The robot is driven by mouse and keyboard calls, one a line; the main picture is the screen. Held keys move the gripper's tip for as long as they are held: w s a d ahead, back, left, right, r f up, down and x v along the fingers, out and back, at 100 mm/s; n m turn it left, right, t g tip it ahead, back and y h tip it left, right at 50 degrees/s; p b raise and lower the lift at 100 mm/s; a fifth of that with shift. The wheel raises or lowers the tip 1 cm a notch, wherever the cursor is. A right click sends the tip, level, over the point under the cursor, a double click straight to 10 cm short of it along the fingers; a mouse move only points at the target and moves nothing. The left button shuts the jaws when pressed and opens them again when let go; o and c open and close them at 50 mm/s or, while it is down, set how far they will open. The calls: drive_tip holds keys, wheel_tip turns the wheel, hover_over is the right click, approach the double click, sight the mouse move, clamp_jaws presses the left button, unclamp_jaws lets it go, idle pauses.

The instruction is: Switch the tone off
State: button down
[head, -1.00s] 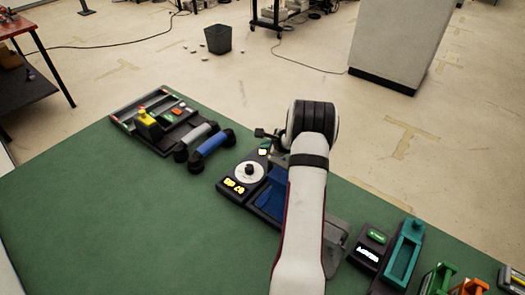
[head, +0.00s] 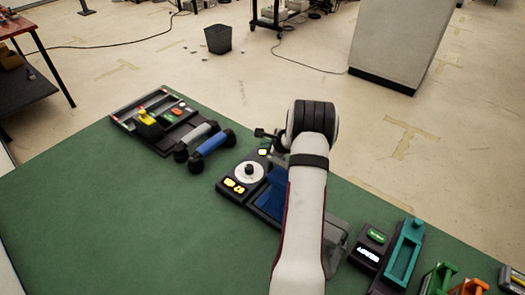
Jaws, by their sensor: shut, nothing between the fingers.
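My gripper (head: 267,134) shows as a small dark shape at the end of my white arm, over the far edge of the green table. It is shut and empty, just beyond a dark unit with a white round dial (head: 249,172) and a lit yellow display (head: 235,186). A small lit yellow part (head: 264,152) sits just below the gripper; I cannot tell whether they touch. Which control is the tone switch cannot be told. My arm hides part of the blue panel (head: 271,201).
A dark panel (head: 125,117) with a yellow lever (head: 146,116) stands at the far left. The green table (head: 110,220) is clear at near left.

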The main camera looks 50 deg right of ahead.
drive_tip(key=shift+f, duration=0.1)
idle(0.3)
drive_tip(key=shift+f, duration=0.35)
drive_tip(key=shift+r, duration=0.1)
wheel_tip(320, 180, up, 7)
idle(0.7)
